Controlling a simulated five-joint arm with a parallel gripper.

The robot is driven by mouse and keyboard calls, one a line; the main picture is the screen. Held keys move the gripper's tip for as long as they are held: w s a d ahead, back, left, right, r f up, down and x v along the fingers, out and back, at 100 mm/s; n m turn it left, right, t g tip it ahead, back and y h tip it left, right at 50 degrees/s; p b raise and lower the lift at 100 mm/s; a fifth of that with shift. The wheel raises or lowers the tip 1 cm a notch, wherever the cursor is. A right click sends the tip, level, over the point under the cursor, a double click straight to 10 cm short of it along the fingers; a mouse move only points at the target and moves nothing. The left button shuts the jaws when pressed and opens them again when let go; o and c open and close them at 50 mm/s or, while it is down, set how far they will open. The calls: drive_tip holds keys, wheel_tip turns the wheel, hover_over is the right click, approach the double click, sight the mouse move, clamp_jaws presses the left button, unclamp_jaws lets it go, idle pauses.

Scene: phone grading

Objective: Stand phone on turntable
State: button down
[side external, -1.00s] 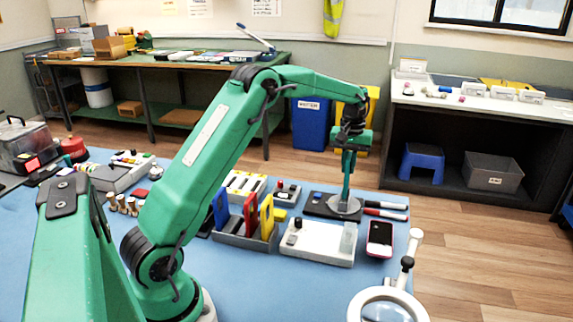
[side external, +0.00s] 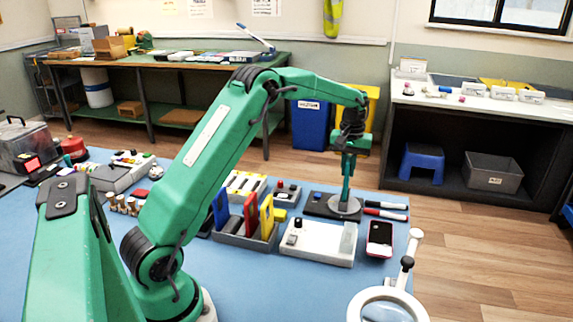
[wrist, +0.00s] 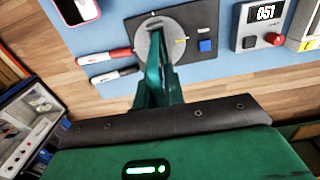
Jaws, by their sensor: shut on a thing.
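The turntable (side external: 345,206) is a round grey disc on a dark base plate; it also shows in the wrist view (wrist: 172,28). My gripper (side external: 346,190) points down over the disc, its green fingers (wrist: 154,62) close together. Another phone, with a pink rim (side external: 380,239), lies flat on the blue mat to the right of the turntable.
Two pens (side external: 386,209) lie right of the turntable. A white device (side external: 318,242) stands in front of it. A rack (side external: 245,232) with blue, red and yellow slabs is to the left. A magnifier (side external: 390,300) stands at the front right. Bare mat (side external: 270,285) lies in front.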

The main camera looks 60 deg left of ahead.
drive_tip(key=shift+f, duration=0.95)
idle(0.6)
drive_tip(key=c, duration=1.1)
unclamp_jaws()
drive_tip(key=shift+r, duration=0.1)
drive_tip(key=shift+r, duration=0.65)
drive_tip(key=shift+r, duration=0.15)
drive_tip(key=shift+r, duration=0.6)
drive_tip(key=shift+r, duration=0.2)
